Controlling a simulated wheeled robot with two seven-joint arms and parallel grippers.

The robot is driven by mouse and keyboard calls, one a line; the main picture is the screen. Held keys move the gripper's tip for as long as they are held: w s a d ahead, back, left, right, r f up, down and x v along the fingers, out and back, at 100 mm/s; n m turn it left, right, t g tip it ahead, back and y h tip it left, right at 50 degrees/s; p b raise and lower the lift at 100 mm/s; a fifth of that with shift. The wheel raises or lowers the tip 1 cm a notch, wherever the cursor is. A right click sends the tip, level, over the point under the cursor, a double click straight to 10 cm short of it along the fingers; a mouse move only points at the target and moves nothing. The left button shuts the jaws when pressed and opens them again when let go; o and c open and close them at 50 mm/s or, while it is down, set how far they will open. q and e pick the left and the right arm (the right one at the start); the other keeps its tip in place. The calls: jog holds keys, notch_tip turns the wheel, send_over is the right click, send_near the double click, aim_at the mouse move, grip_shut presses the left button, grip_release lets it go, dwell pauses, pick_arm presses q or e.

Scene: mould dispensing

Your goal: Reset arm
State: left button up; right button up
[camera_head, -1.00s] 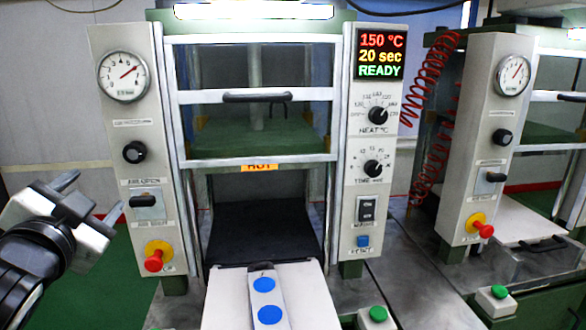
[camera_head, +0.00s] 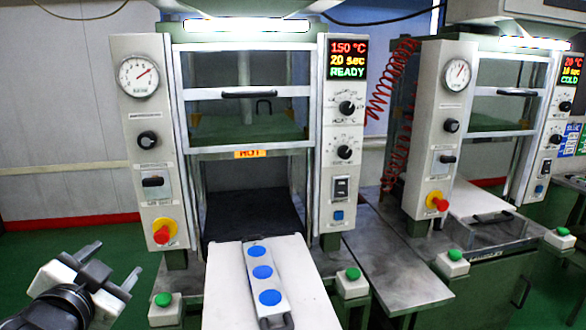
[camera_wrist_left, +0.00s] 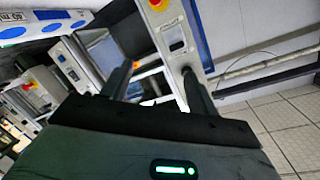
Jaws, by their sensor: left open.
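My left gripper (camera_head: 110,266) is at the lower left of the head view, in front of and left of the press (camera_head: 243,120). Its two fingers are spread apart with nothing between them. The left wrist view shows the same open fingers (camera_wrist_left: 152,80) with parts of the machines behind them. My right gripper is not in view.
The press display (camera_head: 348,59) reads 150 °C, 20 sec, READY. A white strip with blue discs (camera_head: 263,272) lies on the white tray (camera_head: 225,290) in front. Green buttons (camera_head: 163,299) flank it. A second press (camera_head: 490,110) stands right, its display reading COLD. Green floor lies at left.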

pick_arm(q)
jog(key=s+d+f+n+g+h, duration=0.1)
jog(key=s+d+f, duration=0.4)
jog(key=f, duration=0.6)
jog(key=s+d+f+n+g+h, duration=0.1)
jog(key=s+d+f, duration=0.4)
jog(key=f, duration=0.6)
jog(key=s+d+f+n+g+h, duration=0.1)
jog(key=s+d+f+g+h, duration=0.1)
jog(key=s+f, duration=0.5)
notch_tip(320, 180, down, 4)
jog(key=d+g, duration=0.1)
jog(key=d, duration=0.1)
jog(key=shift+s+d+f+n+g+h, duration=0.15)
jog(key=shift+d+f+n+g+h, duration=0.15)
jog(key=shift+d+h, duration=0.1)
jog(key=shift+r, duration=0.1)
dwell(0.4)
